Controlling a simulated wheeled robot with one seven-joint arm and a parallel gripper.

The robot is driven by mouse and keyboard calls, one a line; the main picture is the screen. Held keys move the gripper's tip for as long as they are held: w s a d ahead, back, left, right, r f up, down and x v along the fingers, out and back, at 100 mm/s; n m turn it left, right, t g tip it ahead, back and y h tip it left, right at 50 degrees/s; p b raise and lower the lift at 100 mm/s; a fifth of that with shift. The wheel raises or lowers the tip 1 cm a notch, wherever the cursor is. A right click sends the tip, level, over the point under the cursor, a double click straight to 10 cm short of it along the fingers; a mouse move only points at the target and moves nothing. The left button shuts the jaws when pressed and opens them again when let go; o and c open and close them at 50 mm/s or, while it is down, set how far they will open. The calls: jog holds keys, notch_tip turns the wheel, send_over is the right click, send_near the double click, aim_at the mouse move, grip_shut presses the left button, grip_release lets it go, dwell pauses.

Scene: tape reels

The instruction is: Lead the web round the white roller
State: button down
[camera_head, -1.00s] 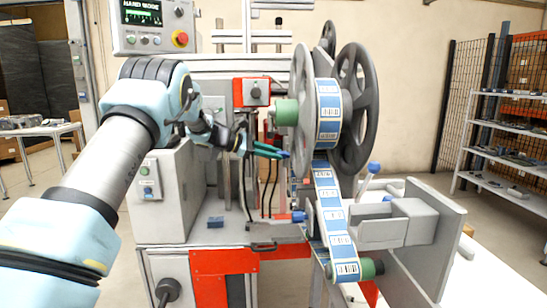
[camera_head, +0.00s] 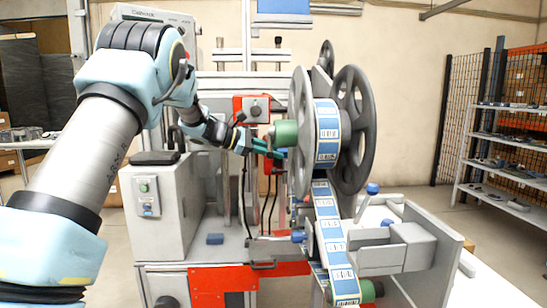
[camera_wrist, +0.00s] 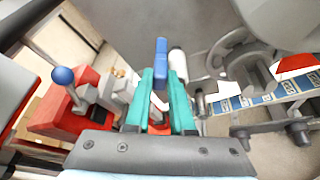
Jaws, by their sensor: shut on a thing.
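The web is a blue-and-white label strip (camera_head: 327,225) that hangs from the big reel (camera_head: 327,133) to a green roller (camera_head: 372,290) low at the front. A stretch of label strip (camera_wrist: 265,97) also shows at the right of the wrist view. My gripper (camera_head: 280,154) is just left of the reel, near its green hub. In the wrist view, its teal fingers (camera_wrist: 160,80) are shut on an upright blue piece (camera_wrist: 161,58). I cannot tell whether this piece joins the strip. A white roller (camera_wrist: 178,65) stands just beyond and right of the fingertips, partly hidden.
A blue-knobbed lever (camera_wrist: 63,76) and red block (camera_wrist: 62,118) are left of the fingers. Grey spoked flanges (camera_head: 352,130) flank the reel. A grey box (camera_head: 155,210) stands left on the machine. A grey plate assembly (camera_head: 410,248) stands at front right.

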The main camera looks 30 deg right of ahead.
jog(key=shift+s+a+f+b, duration=0.1)
jog(key=shift+s+a+b, duration=0.25)
jog(key=shift+s+b, duration=0.35)
jog(key=shift+s+a+f+b, duration=0.1)
jog(key=shift+s+a+b, duration=0.3)
jog(key=shift+s, duration=0.45)
jog(key=shift+s+a+f+b, duration=0.1)
jog(key=shift+s+a+b, duration=0.35)
jog(key=shift+s, duration=0.35)
